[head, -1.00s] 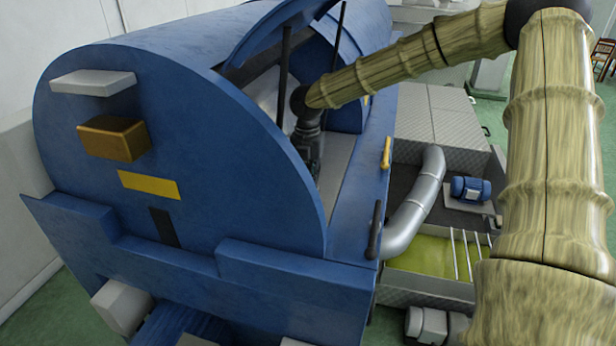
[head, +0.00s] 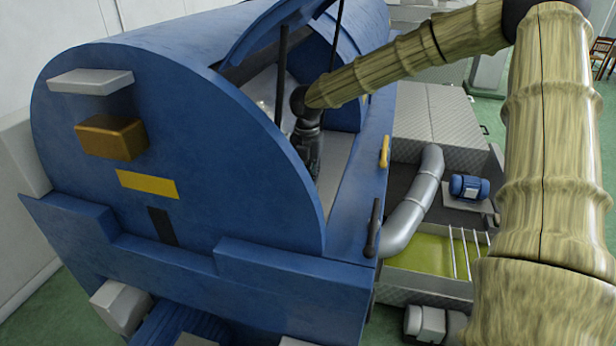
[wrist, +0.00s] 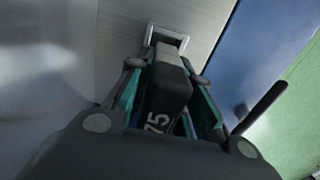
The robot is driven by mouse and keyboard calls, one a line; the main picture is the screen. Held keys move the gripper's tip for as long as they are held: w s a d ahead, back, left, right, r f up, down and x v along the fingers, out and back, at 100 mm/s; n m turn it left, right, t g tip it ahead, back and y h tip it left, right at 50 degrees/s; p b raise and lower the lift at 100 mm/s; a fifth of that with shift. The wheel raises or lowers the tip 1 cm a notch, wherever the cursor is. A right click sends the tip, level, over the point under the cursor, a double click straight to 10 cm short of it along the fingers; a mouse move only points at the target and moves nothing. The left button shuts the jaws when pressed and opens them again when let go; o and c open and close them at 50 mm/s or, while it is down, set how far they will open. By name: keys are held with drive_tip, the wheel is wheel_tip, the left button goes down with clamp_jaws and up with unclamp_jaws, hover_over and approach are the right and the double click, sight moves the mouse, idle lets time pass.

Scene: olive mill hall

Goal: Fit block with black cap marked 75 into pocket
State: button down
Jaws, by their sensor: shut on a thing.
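The block's black cap, marked 75 (wrist: 165,92), shows in the wrist view between the jaws of my gripper (wrist: 165,65). The gripper is shut on the block. The block's lower part is hidden by its cap and the fingers. A pale grey square frame, the pocket (wrist: 167,32), stands just beyond the fingertips on a light metal surface. I cannot tell whether the block touches it. In the head view my gripper (head: 310,150) reaches down through the opening of the blue machine, and the block is hidden there.
The blue machine housing (head: 180,150) surrounds the opening, with its raised lid (head: 265,30) and dark struts close to my arm. A yellow handle (head: 384,152) and a black handle (head: 373,228) sit along the right edge. A silver duct (head: 415,205) and blue motor (head: 469,187) lie right.

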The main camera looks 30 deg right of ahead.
drive_tip(key=shift+f+b, duration=0.35)
drive_tip(key=shift+f, duration=0.8)
drive_tip(key=c, duration=1.2)
unclamp_jaws()
drive_tip(key=shift+s, duration=0.1)
drive_tip(key=shift+r, duration=3.75)
